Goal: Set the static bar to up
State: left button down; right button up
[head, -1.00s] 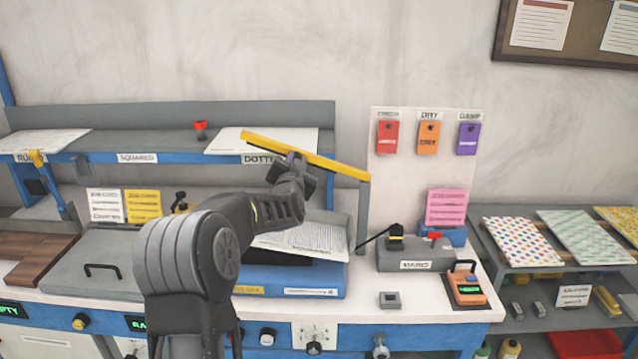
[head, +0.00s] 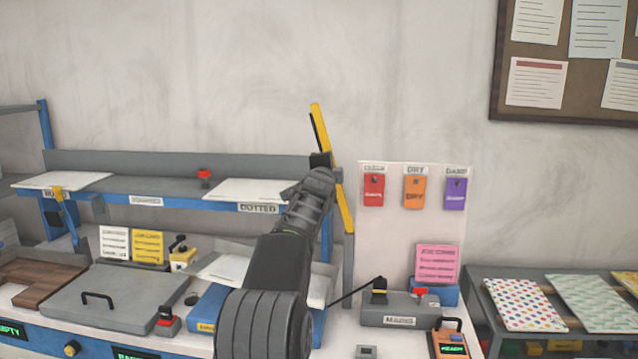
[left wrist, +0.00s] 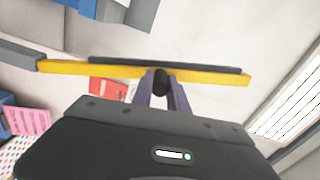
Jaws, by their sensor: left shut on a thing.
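The static bar is a long yellow bar with a dark strip along it, and it shows in the head view (head: 346,205). It stands steeply, near upright, its top leaning a little left, at the right end of the shelf. It also shows across the left wrist view (left wrist: 75,67). My left gripper (head: 321,162) is at the bar's middle. In the left wrist view its purple fingers (left wrist: 160,84) are shut around a short black grip on the bar. The arm hides part of the bench below. My right gripper is not in view.
A grey upright post (head: 348,270) stands below the bar. A white board (head: 395,240) with red, orange and purple tags is just right of it. A blue-edged shelf (head: 160,201) with papers runs left. The wall above is clear.

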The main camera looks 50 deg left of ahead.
pick_arm(q)
jog(key=shift+w+d+r+m+b, duration=0.25)
jog(key=shift+w+d+m+b, duration=0.1)
jog(key=shift+w+d+m, duration=0.4)
jog(key=shift+w+d+r+m+b, duration=0.3)
jog(key=shift+w+d+m, duration=0.25)
jog(key=shift+d, duration=0.4)
jog(key=c, duration=1.3)
grip_release()
jog(key=shift+w+d+f, duration=0.1)
jog(key=shift+f, duration=0.05)
jog(key=b+v, duration=0.7)
jog(key=b, duration=0.1)
jog(key=shift+s+d, duration=0.2)
jog(key=shift+s, duration=0.15)
